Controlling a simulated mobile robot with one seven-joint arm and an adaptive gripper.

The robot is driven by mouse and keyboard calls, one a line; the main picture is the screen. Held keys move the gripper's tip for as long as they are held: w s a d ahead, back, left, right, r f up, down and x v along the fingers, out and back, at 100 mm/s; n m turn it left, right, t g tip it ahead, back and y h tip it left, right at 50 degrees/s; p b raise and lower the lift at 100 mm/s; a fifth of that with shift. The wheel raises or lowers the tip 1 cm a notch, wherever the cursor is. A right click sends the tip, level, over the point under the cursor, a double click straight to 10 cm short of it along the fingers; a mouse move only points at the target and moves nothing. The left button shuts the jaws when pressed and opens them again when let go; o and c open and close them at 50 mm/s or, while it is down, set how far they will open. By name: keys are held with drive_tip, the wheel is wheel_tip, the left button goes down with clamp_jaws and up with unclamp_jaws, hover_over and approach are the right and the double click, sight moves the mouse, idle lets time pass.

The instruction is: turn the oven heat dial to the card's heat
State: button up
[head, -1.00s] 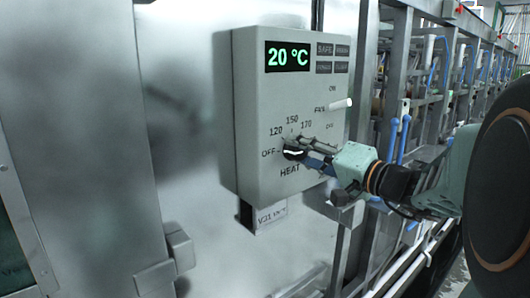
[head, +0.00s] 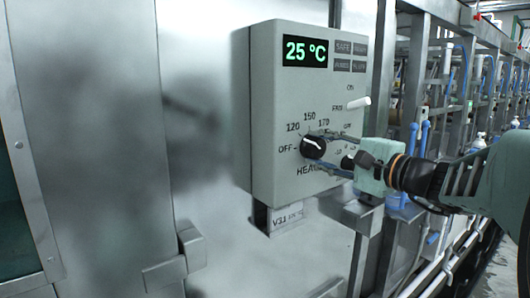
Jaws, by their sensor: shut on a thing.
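The oven heat dial (head: 311,148) is a round black knob with a white mark, low on a grey control box (head: 263,110). Printed around it are OFF, 120, 150 and 170, with HEAT below. The mark no longer lies flat toward OFF; its exact setting is too small to read. My gripper (head: 326,152) comes in from the right, one finger above and one below the dial, shut on it. The green display (head: 305,52) reads 25 °C. I see no card with a heat value that I can read.
A white fan switch lever (head: 358,103) sticks out above and right of my gripper. Metal frames with blue handles (head: 424,138) stand to the right. The steel panel left of the box is clear.

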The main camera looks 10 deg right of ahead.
drive_tip(key=shift+m, duration=0.5)
drive_tip(key=o, duration=1.2)
drive_tip(key=shift+c, duration=0.2)
drive_tip(key=shift+n, duration=0.3)
